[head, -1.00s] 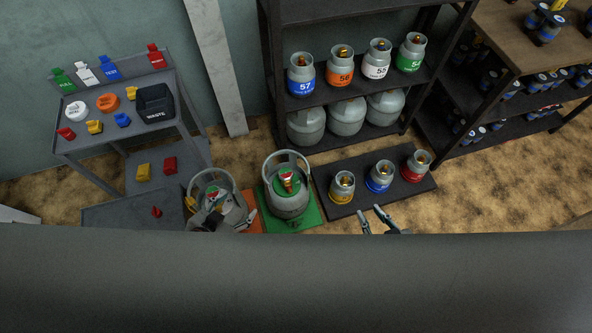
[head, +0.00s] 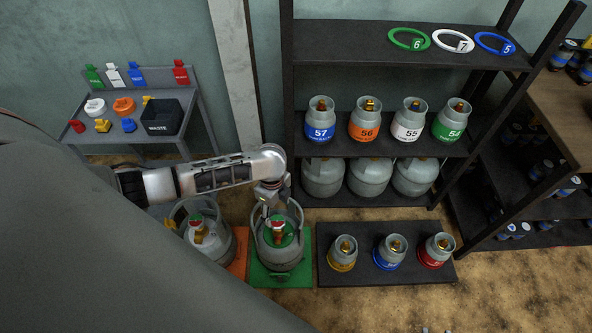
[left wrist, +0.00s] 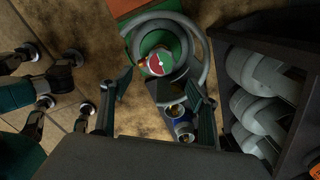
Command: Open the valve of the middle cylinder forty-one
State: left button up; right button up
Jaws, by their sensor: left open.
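Three small grey cylinders with brass valves stand upright on a black mat (head: 335,275): yellow-banded (head: 343,254), blue-banded in the middle (head: 389,253) and red-banded (head: 436,250). I cannot read their numbers. In the left wrist view the blue-banded cylinder (left wrist: 181,130) shows between my fingers, farther off. My left gripper (head: 268,205) points down at the collar of a big grey cylinder (head: 281,258) on a green mat (head: 304,273). In the left wrist view the left gripper (left wrist: 163,92) has its fingers apart and empty. Only small tips of my right gripper (head: 436,330) show at the bottom edge.
Another big cylinder (head: 206,240) stands on an orange mat (head: 239,258), partly behind my arm. A dark shelf (head: 355,196) with several cylinders rises behind. A grey stand (head: 203,118) with coloured caps is at the left. Floor before the black mat is clear.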

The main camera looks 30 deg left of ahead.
aim_at(277, 221)
pick_arm(q)
jog(key=shift+a+f, duration=0.1)
jog(key=shift+f, duration=0.2)
jog(key=f+b, duration=0.1)
jog(key=f, duration=0.1)
jog(key=f+b, duration=0.1)
jog(key=f, duration=0.1)
jog(key=shift+s, duration=0.2)
notch_tip(277, 221, down, 2)
jog(key=shift+f+b, duration=0.1)
jog(key=shift+b, duration=0.4)
jog(key=shift+w+f, duration=0.2)
jog(key=shift+f, duration=0.25)
jog(key=shift+w, duration=0.1)
pick_arm(e)
jog(key=shift+w+a+f, duration=0.1)
jog(key=shift+a+f, duration=0.15)
jog(key=shift+a, duration=0.35)
jog(key=shift+r, duration=0.1)
pick_arm(q)
jog(key=c, duration=1.1)
